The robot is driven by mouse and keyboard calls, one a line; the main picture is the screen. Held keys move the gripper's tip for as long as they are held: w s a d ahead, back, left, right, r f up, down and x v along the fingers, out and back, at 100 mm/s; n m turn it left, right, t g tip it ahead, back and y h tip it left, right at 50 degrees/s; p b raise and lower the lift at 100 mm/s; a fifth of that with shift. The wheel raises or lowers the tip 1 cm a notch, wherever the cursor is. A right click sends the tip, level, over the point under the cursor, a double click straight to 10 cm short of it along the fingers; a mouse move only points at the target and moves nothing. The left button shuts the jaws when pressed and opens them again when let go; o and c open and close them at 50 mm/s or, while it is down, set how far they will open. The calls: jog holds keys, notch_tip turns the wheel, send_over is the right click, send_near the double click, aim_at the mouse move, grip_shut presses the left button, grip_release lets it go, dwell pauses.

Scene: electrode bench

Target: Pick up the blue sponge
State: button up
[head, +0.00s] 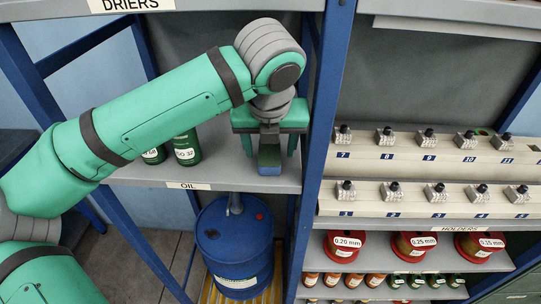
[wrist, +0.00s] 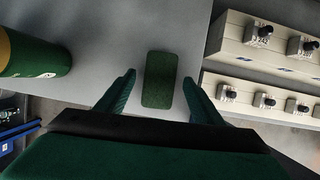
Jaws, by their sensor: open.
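The sponge (head: 270,170) lies on the grey shelf marked OIL, near its front edge. In the head view it shows a dark green top and a blue lower layer. In the wrist view only its green top (wrist: 160,80) shows, upright in the picture. My gripper (head: 269,152) is open and points down at the sponge, with one finger on each side. In the wrist view the fingertips (wrist: 160,82) flank the sponge with a gap on both sides. I cannot tell how far the fingers reach down beside it.
Green bottles (head: 187,148) stand on the shelf to the left; one shows large in the wrist view (wrist: 35,55). A blue upright post (head: 322,100) and rows of electrode holders (head: 430,160) are to the right. A blue drum (head: 235,245) stands below the shelf.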

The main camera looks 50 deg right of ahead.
jog(key=shift+f, duration=0.2)
dwell(0.6)
jog(key=shift+c, duration=0.2)
jog(key=c, duration=1.1)
